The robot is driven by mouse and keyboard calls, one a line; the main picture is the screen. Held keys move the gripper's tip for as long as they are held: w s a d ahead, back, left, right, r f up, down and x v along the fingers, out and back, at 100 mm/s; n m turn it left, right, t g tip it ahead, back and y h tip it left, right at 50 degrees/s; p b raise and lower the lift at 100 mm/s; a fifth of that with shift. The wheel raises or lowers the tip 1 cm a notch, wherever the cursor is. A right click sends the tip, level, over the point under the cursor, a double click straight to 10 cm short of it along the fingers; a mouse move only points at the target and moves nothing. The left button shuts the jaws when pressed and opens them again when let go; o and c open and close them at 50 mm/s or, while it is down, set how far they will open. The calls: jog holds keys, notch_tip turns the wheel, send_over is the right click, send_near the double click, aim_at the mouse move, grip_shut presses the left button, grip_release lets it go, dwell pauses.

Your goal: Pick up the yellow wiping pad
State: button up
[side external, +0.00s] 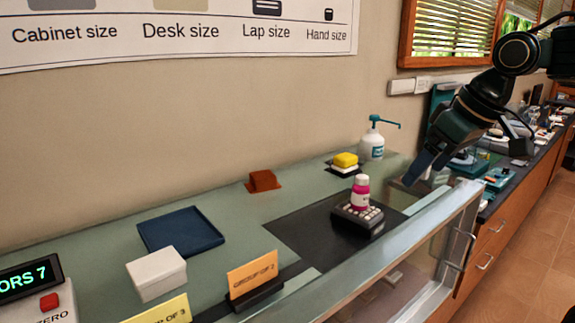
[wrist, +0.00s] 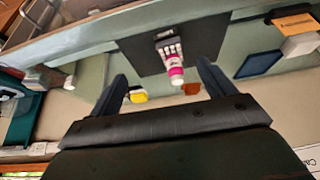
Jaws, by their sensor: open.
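The yellow wiping pad (side external: 345,159) lies on a small white and dark holder (side external: 343,169) near the back of the counter, left of a white pump bottle (side external: 371,144). In the wrist view the yellow pad (wrist: 138,97) shows small between my fingers, closer to the left one. My gripper (side external: 418,172) is to the right of the pad and pump bottle in the side view, apart from both. In the wrist view my gripper (wrist: 160,78) has its two fingers spread, with nothing held between them.
A pink bottle with a white cap (side external: 361,193) stands on a dark keyed device (side external: 357,219) on a black mat (side external: 291,229). A brown block (side external: 263,181), blue tray (side external: 181,231), white box (side external: 157,273) and orange sign (side external: 252,274) are further left. A glass front edges the counter.

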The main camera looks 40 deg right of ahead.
jog(key=w+d+r, duration=0.2)
jog(key=w, duration=0.5)
jog(key=w+d+r, duration=0.2)
jog(key=w+d, duration=0.1)
jog(key=w, duration=0.3)
send_near(346, 156)
notch_tip(346, 156, up, 3)
jog(key=shift+s+r+g, duration=0.15)
jog(key=shift+s+g, duration=0.05)
jog(key=shift+g, duration=0.2)
jog(key=shift+x, duration=4.3)
jog(key=shift+w, duration=0.1)
jog(key=shift+x, duration=2.55)
jog(key=shift+d, duration=0.1)
jog(key=shift+c, duration=0.4)
jog(key=c, duration=1.1)
